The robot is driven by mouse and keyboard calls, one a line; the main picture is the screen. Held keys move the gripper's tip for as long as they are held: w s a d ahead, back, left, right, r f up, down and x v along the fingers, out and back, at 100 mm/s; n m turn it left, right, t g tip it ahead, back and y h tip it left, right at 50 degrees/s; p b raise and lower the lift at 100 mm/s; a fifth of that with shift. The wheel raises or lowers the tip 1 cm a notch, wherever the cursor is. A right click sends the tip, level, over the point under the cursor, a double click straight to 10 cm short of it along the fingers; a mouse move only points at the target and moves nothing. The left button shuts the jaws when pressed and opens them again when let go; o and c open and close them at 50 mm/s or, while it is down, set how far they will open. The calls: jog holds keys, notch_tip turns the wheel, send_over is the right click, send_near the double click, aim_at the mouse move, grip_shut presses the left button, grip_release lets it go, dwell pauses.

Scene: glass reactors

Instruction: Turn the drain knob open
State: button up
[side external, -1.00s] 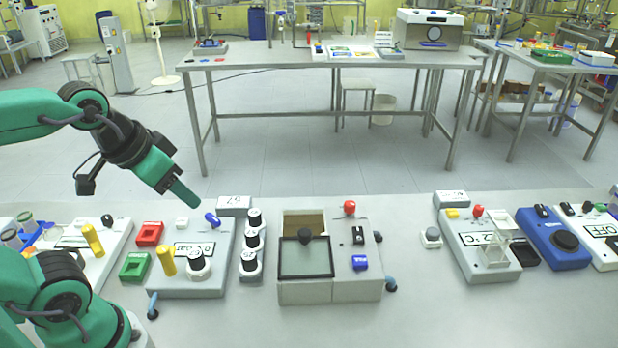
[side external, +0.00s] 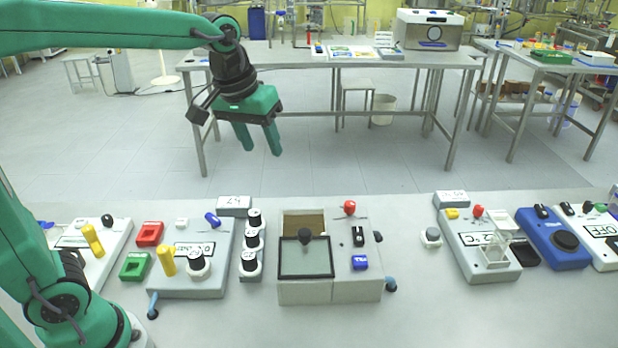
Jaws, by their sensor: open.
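My gripper (side external: 261,152) is open and empty, its two green fingers pointing down. It hangs high in the picture, above and behind the row of devices, touching nothing. No part is labelled as the drain knob, and I cannot tell which it is. A blue-ended handle (side external: 153,305) sits at the front left corner of the grey device with a display (side external: 195,249). The gripper is well apart from both.
A red knob (side external: 349,208) rises from the lidded box.

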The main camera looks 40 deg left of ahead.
jog(key=w+d+f+n+g, duration=0.1)
jog(key=w+d+f+n, duration=0.2)
jog(key=w, duration=0.7)
jog(key=g, duration=0.2)
send_near(350, 202)
jog(key=shift+s+a+f+n, duration=0.1)
jog(key=shift+s+f+n, duration=0.2)
jog(key=shift+n, duration=0.1)
jog(key=shift+w+f, duration=0.2)
jog(key=shift+f, duration=0.1)
jog(key=shift+f, duration=0.15)
jog(key=shift+w+d+f, duration=0.1)
jog(key=shift+f, duration=1.75)
jog(key=shift+d+f, duration=0.15)
jog(key=shift+f, duration=1.75)
jog(key=c, duration=1)
